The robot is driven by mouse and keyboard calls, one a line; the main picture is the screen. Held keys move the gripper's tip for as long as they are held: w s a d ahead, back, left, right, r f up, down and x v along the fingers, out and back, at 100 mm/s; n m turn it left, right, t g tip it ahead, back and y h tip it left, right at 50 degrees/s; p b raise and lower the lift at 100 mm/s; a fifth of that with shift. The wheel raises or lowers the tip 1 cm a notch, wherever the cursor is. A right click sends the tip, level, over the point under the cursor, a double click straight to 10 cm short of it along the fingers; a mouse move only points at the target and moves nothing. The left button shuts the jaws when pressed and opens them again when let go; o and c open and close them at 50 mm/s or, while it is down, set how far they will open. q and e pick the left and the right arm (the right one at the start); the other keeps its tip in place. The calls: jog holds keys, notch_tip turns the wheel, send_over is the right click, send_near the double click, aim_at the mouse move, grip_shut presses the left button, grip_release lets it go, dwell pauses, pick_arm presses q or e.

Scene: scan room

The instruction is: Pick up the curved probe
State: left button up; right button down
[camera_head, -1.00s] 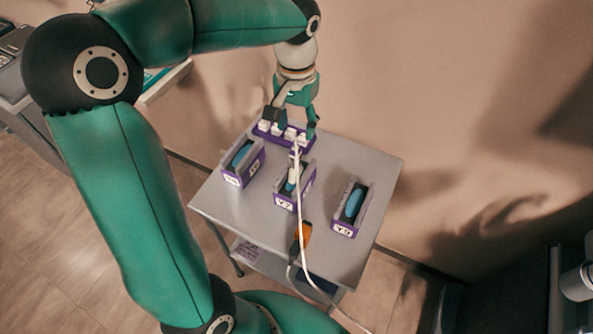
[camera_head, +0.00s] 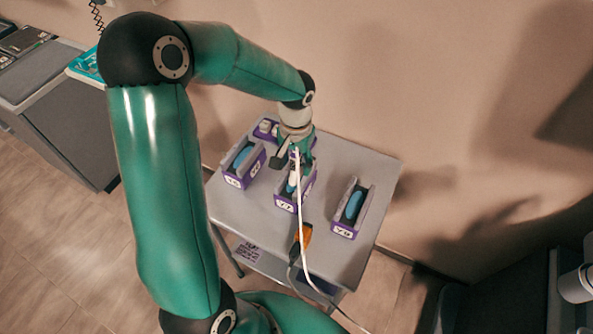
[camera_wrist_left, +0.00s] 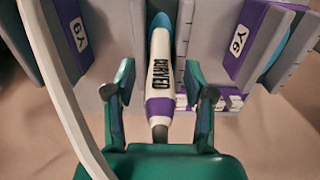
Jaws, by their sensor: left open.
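The curved probe (camera_wrist_left: 160,75) is white with a purple band, a blue tip and the label "CURVED". It lies in the middle holder (camera_head: 288,203) on the table; in the head view its white body (camera_head: 292,184) shows partly below my gripper. My left gripper (camera_head: 295,160) is over the far end of that holder. In the left wrist view it is open (camera_wrist_left: 160,90), with one finger on each side of the probe and a gap on both sides. Whether the fingers reach its full depth is hard to tell. My right gripper is not in view.
Two more purple-fronted holders with blue-tipped contents stand on the grey table (camera_head: 335,265), one left (camera_head: 235,183) and one right (camera_head: 344,232). A purple strip (camera_head: 264,130) with white pieces is at the back. A white cable (camera_head: 301,225) passes an orange item (camera_head: 305,235).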

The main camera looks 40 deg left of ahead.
pick_arm(q)
grip_shut()
dwell(0.3)
dwell(0.3)
